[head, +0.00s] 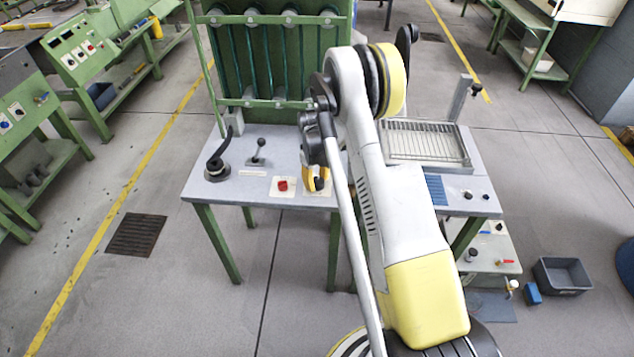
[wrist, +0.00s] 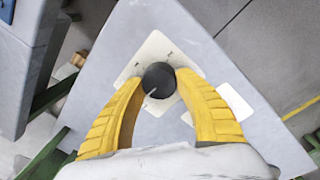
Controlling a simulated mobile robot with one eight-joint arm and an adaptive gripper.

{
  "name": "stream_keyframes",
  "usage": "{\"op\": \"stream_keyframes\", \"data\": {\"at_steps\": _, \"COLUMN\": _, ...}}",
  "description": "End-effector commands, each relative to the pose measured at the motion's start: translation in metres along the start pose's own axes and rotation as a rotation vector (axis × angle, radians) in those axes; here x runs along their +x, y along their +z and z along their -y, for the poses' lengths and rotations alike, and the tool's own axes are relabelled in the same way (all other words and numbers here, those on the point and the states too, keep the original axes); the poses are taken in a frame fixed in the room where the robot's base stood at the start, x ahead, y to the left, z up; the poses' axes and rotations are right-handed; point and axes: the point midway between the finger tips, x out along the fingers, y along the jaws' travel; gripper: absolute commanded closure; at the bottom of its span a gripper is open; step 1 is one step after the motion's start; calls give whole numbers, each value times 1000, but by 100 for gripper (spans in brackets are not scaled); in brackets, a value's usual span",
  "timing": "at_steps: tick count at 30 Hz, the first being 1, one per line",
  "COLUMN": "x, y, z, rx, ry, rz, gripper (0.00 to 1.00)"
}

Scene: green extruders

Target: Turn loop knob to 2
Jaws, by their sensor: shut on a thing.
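A round black knob (wrist: 158,80) with a pale pointer line sits on a white square plate (wrist: 152,50) in the wrist view. The plate has small dark marks near the knob, too small to read. The pointer line slants toward the plate's lower left. My gripper (wrist: 160,82) has its yellow fingers closed around the knob, one on each side.
A red knob on a white plate (head: 283,187) stands just left of my gripper. A black lever (head: 218,163) and a small joystick (head: 259,152) are further left. A wire-grid tray (head: 425,140) is to the right. A green frame with tubes (head: 270,60) rises behind.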

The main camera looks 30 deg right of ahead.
Motion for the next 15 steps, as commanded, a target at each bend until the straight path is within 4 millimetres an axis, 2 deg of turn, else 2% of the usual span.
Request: {"op": "stream_keyframes", "data": {"at_steps": 15, "x": 3, "y": 0, "z": 0, "rx": 439, "ry": -2, "rz": 32, "gripper": 91}}
